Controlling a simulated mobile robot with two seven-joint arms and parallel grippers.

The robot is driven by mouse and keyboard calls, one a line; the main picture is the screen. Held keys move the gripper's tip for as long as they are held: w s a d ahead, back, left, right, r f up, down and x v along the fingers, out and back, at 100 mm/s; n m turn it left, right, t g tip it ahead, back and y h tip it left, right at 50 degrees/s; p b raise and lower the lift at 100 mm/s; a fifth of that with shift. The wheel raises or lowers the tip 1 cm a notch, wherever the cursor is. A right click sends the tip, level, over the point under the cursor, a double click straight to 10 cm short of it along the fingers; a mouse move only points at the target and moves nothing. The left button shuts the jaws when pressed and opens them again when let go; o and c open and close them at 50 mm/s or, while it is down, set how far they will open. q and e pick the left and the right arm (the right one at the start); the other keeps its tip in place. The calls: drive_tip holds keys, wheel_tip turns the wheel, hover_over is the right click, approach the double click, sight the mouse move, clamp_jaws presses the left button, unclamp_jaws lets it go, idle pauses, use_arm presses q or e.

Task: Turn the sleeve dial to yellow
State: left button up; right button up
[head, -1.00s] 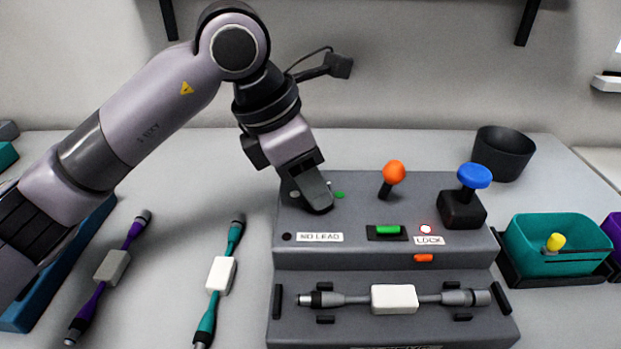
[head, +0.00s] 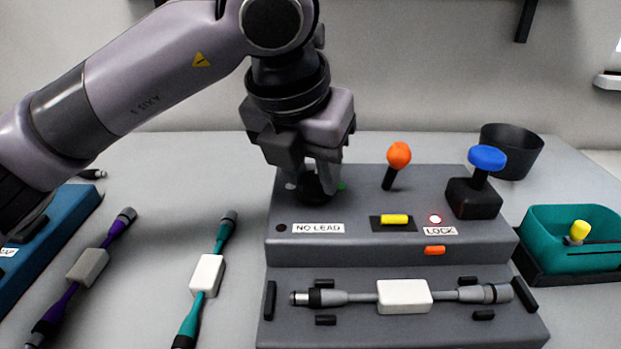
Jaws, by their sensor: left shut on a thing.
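The sleeve dial (head: 313,188) is a dark knob on the left of the grey machine's (head: 345,248) top, mostly hidden by my gripper. A white mark and a green mark show on either side of it. My left gripper (head: 322,183) points down and is shut on the dial. The small window (head: 395,220) on the machine shows a yellow piece. A grey cable with a white label block (head: 404,296) lies in the machine's front cradle. My right gripper is not in view.
An orange-knobbed lever (head: 399,155) and a blue-topped plunger (head: 487,158) stand right of the dial. The LOCK lamp (head: 435,219) looks white with a red rim. Purple (head: 87,267) and teal (head: 207,275) cables lie at left. A teal bin (head: 570,258) and black cup (head: 511,150) are at right.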

use_arm(q)
drive_tip(key=shift+d+n+y+b, duration=0.1)
drive_tip(key=shift+n+y+b, duration=0.35)
drive_tip(key=shift+n, duration=0.55)
drive_tip(key=o, duration=1)
drive_tip(key=shift+o, duration=0.2)
drive_tip(key=v, duration=0.7)
drive_tip(key=shift+p, duration=0.45)
drive_tip(key=shift+s, duration=0.1)
